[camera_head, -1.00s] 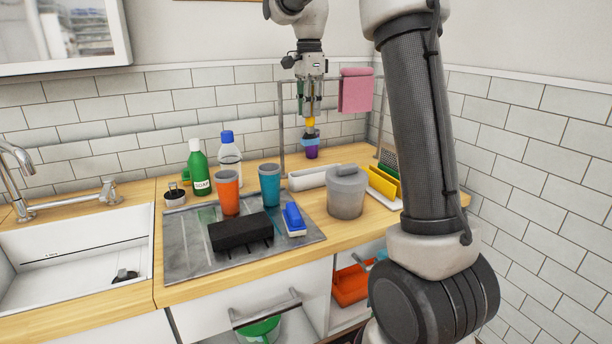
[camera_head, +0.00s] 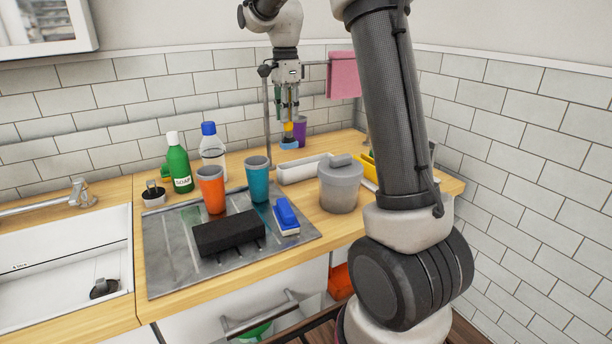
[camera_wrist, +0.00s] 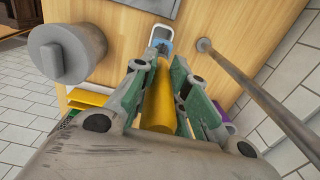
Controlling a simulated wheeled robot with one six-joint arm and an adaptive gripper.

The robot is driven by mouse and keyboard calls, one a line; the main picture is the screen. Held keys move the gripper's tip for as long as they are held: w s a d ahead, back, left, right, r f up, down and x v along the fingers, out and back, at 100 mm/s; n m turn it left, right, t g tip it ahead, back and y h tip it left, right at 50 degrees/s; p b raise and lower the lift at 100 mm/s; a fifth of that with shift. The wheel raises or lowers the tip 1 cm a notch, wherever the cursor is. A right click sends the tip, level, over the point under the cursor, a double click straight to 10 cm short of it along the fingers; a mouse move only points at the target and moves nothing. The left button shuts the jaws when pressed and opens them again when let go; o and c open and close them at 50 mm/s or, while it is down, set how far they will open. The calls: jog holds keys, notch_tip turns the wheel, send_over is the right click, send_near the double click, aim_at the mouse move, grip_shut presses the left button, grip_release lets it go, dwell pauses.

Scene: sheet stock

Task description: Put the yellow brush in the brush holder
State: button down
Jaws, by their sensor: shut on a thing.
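My gripper (camera_head: 289,118) is shut on the yellow brush (camera_head: 300,133), whose handle points down with a blue head (camera_head: 289,145) at the lower end. The brush hangs in front of a purple cup (camera_head: 300,121), apart from it as far as I can tell. In the wrist view the yellow handle (camera_wrist: 158,100) lies between my fingers (camera_wrist: 155,85), with the blue head partly over a white trough. The white trough (camera_head: 302,170) is open and looks empty, just below and in front of the brush. No holder is labelled, so I cannot tell which container it is.
A thin metal post (camera_head: 267,120) of a rail with a pink cloth (camera_head: 343,75) stands beside my gripper. A grey lidded pot (camera_head: 340,188), teal cup (camera_head: 258,180), orange cup (camera_head: 211,190) and bottles (camera_head: 179,165) crowd the counter.

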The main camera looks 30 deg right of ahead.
aim_at(288, 147)
notch_tip(288, 147, down, 11)
jog(key=shift+r, duration=0.15)
dwell(0.4)
jog(key=c, duration=1.4)
grip_release()
notch_tip(288, 147, up, 12)
jog(key=shift+f, duration=0.2)
jog(key=s+r+n+t, duration=0.15)
jog(key=s+n, duration=0.35)
jog(key=s, duration=0.5)
jog(key=s+r+n+t, duration=0.1)
jog(key=s+r+n, duration=0.2)
jog(key=s+n, duration=0.55)
jog(key=s+f+n, duration=0.1)
jog(key=s+f, duration=0.1)
jog(key=s, duration=0.2)
jog(key=s+f+n+t, duration=0.1)
jog(key=s+n, duration=0.1)
jog(key=s, duration=0.3)
jog(key=s+a+f+n+t, duration=0.1)
jog(key=s+f, duration=0.1)
jog(key=s, duration=0.3)
jog(key=shift+f+n, duration=0.25)
jog(key=shift+f, duration=0.1)
